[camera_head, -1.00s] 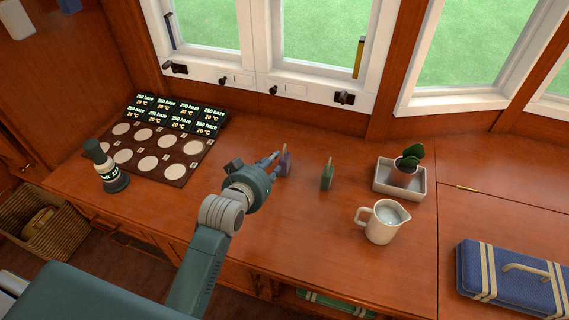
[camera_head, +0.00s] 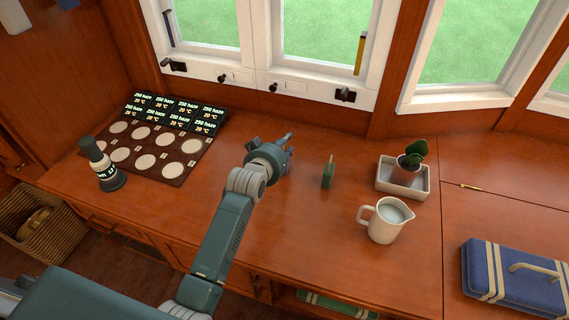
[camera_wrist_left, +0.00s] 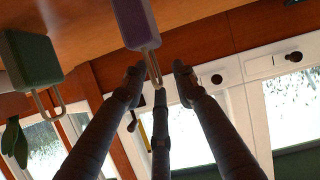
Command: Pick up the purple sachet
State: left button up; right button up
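The purple sachet (camera_wrist_left: 136,22) shows in the left wrist view with a metal loop at its end. My left gripper (camera_head: 288,144) is over the counter in the head view and hides the sachet there. In the wrist view its fingers (camera_wrist_left: 157,80) are spread apart, with the loop's end near and between the fingertips. I see no grip on the sachet.
A green sachet (camera_head: 328,175) stands just right of my left gripper; it also shows in the wrist view (camera_wrist_left: 32,58). Further right are a white jug (camera_head: 385,222) and a potted plant (camera_head: 407,172) in a white tray (camera_head: 414,193).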

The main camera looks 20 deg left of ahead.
pick_arm(q)
grip_shut()
dwell(0.4)
